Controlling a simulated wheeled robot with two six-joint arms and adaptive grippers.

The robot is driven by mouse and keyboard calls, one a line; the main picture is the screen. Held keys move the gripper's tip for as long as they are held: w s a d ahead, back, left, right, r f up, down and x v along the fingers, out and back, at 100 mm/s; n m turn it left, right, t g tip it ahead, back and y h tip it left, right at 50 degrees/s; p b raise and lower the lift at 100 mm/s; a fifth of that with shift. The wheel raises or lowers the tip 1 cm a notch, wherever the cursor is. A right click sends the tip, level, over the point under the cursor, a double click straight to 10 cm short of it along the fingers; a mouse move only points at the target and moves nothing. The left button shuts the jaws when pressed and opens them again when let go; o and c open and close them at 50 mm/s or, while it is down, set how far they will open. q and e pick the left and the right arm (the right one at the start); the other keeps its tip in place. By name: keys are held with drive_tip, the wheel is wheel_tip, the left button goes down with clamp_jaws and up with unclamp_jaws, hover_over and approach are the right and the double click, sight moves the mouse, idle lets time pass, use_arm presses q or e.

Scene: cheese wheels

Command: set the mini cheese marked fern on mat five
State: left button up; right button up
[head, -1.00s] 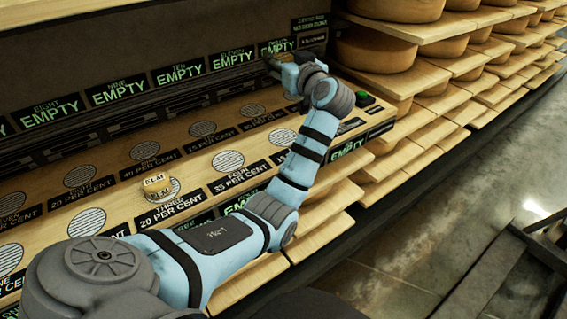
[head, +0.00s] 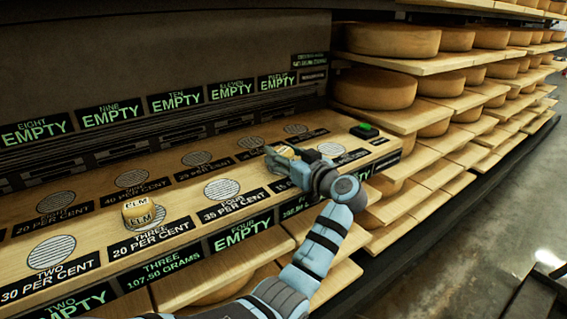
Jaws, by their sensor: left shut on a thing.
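My left gripper (head: 280,160) is shut on a small yellowish mini cheese (head: 287,152), mostly hidden by the fingers; I cannot read its mark. It is low over the front row, between mat four (head: 222,189) and the rightmost front mat (head: 331,150), where mat five would be. That mat is hidden behind the gripper. The grams display (head: 299,205) below this place shows a weight, partly covered by my arm. A mini cheese marked elm (head: 139,208) stands on mat three. My right gripper is not in view.
A back row of bare striped mats (head: 196,158) runs behind the front row. A green button (head: 364,131) sits at the board's right end. Mat two (head: 52,251) and mat four are bare. Shelves with large cheese wheels (head: 376,88) stand at right.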

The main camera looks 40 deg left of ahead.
use_arm(q)
drive_tip(key=shift+f, duration=0.25)
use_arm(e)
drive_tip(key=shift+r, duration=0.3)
use_arm(q)
drive_tip(key=o, duration=1.2)
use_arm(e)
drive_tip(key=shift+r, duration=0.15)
